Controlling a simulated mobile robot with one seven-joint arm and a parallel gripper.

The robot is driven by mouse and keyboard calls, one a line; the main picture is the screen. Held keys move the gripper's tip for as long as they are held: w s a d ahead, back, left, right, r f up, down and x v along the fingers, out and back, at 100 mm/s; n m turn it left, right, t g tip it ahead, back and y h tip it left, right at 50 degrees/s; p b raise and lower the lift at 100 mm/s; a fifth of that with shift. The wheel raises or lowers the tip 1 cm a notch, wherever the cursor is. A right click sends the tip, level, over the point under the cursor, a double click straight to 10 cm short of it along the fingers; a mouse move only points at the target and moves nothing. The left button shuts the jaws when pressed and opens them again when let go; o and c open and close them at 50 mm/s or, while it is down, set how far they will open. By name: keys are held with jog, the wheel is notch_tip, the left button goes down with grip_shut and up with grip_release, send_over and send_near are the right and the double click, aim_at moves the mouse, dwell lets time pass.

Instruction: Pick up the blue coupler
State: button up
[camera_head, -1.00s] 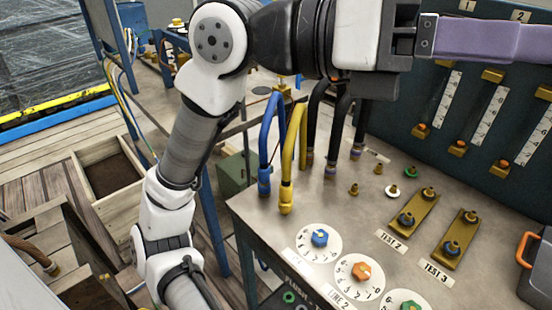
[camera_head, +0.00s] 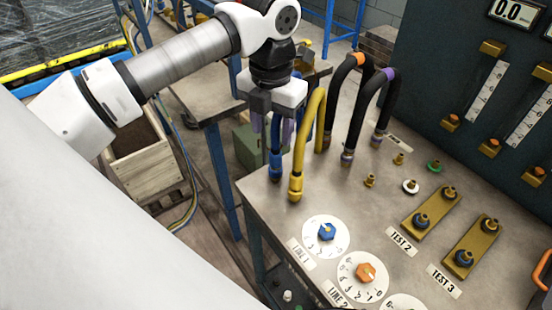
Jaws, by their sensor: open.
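The blue coupler (camera_head: 276,167) is the lower end of a blue hose, upright at the left edge of the metal bench top (camera_head: 330,190). My gripper (camera_head: 273,138) points down over the blue hose with its purple fingers open. One finger shows left of the hose and one right of it, above the coupler. The upper part of the blue hose is hidden behind my gripper. I cannot tell whether the fingers touch the hose. A yellow hose with a yellow coupler (camera_head: 296,187) stands just right of the blue one.
Black hoses with an orange band (camera_head: 360,60) and a purple band (camera_head: 390,75) arch to the right. Numbered dials (camera_head: 326,235), brass fittings and the TEST 2 plate (camera_head: 430,210) occupy the bench. A blue gauge panel (camera_head: 450,90) rises behind. A wooden crate (camera_head: 155,170) stands at left.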

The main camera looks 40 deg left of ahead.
aim_at(276, 147)
jog(key=f, duration=0.2)
jog(key=f+p, duration=0.1)
jog(key=f, duration=0.2)
jog(key=f+p, duration=0.1)
jog(key=f, duration=0.2)
jog(key=shift+w+d, duration=0.25)
jog(key=shift+d, duration=0.05)
grip_shut()
